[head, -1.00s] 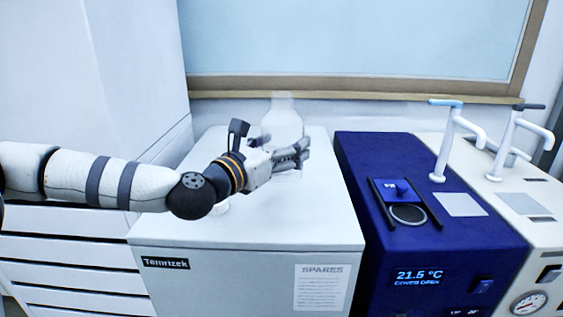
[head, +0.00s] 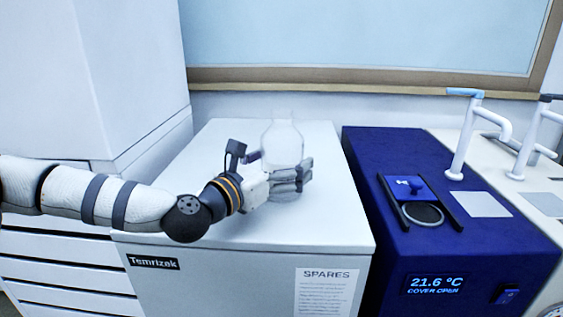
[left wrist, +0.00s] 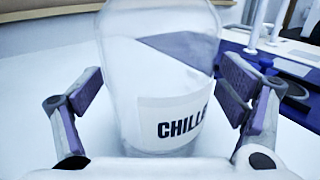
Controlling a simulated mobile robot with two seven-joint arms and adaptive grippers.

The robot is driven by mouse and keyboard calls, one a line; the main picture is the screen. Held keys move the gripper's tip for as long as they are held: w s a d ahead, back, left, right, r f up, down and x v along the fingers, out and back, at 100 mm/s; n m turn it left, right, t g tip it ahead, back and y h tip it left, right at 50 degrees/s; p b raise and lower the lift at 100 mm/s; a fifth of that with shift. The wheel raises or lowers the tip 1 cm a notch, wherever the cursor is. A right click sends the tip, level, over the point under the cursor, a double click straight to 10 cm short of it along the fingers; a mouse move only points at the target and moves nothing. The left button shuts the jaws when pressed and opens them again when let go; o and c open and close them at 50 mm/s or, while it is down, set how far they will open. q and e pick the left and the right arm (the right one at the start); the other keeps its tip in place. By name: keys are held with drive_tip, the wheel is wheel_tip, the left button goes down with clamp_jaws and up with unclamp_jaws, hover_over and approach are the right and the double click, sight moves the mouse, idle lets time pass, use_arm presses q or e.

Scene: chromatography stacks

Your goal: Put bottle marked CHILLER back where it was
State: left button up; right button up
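The clear bottle (head: 283,142) stands upright over the top of the white Temrizek cabinet (head: 330,215). In the left wrist view its white label reads "CHILL", with the rest turned out of sight (left wrist: 172,122). My left gripper (head: 285,178) has its fingers on both sides of the lower bottle. I cannot tell whether the base touches the cabinet top. My right gripper is out of view.
A blue chiller unit (head: 390,160) stands to the right, its display reading 21.6 °C, COVER OPEN. A round opening (head: 424,213) is on its top. White tap-like fittings (head: 466,135) rise further right. The cabinet top around the bottle is largely clear.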

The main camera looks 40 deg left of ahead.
use_arm(q)
drive_tip(key=shift+r, duration=0.15)
drive_tip(key=shift+s+r, duration=0.1)
drive_tip(key=shift+s, duration=0.15)
drive_tip(key=s, duration=0.3)
drive_tip(key=s+p, duration=0.1)
drive_tip(key=s, duration=0.4)
drive_tip(key=shift+s+a+r+p, duration=0.15)
drive_tip(key=shift+s+a+p, duration=0.15)
drive_tip(key=shift+p, duration=0.1)
drive_tip(key=shift+s+r+p, duration=0.25)
drive_tip(key=shift+s+p, duration=0.65)
drive_tip(key=shift+s, duration=0.3)
drive_tip(key=shift+s+f, duration=0.15)
drive_tip(key=shift+f, duration=0.4)
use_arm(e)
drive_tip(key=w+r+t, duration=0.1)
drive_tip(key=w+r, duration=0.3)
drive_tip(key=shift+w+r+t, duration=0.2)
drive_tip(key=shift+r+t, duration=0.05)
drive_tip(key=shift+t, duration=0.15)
